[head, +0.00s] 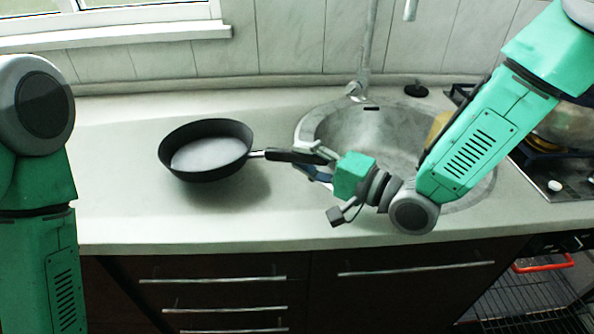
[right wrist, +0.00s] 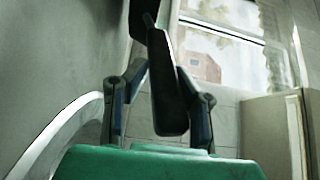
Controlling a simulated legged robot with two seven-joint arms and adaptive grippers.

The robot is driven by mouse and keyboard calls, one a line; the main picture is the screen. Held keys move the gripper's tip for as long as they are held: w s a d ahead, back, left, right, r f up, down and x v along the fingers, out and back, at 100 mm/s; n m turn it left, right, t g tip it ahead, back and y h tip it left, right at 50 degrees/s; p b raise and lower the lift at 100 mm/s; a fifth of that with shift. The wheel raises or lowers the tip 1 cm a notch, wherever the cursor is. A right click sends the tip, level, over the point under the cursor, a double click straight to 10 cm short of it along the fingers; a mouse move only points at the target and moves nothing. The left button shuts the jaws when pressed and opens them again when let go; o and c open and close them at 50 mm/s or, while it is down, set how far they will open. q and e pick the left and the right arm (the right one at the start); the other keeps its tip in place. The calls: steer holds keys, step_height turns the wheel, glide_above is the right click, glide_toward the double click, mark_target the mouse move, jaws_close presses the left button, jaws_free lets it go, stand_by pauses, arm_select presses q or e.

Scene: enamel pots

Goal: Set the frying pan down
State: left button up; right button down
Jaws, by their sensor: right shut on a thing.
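The black frying pan (head: 206,149) is over the pale counter (head: 120,215), left of the sink, with its open side up. A shadow shows below it to the right, so it seems to be a little above the counter. My right gripper (head: 316,160) is shut on the pan's dark handle (head: 292,156). In the right wrist view the handle (right wrist: 168,95) runs between the fingers of the right gripper (right wrist: 160,110). My left arm shows at the left edge of the head view, but its gripper is out of view.
The round sink (head: 312,128) with its tap (head: 358,85) lies right of the pan, partly behind my right arm. A stove (head: 560,178) with a pot (head: 568,125) is at the far right. The counter left of the pan is clear. A window sill (head: 120,36) is behind.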

steer(key=f, duration=0.3)
steer(key=shift+d+b, duration=0.2)
steer(key=shift+b, duration=0.1)
steer(key=shift+a, duration=0.8)
steer(key=c, duration=1.3)
jaws_free()
steer(key=shift+s+a+f, duration=0.1)
steer(key=shift+s+a, duration=0.05)
steer(key=shift+a, duration=0.2)
steer(key=shift+d, duration=0.85)
steer(key=v, duration=1.1)
steer(key=shift+s+p, duration=0.1)
steer(key=shift+p, duration=0.25)
steer(key=shift+s+d, duration=0.15)
steer(key=shift+d, duration=0.3)
steer(key=shift+a, duration=0.5)
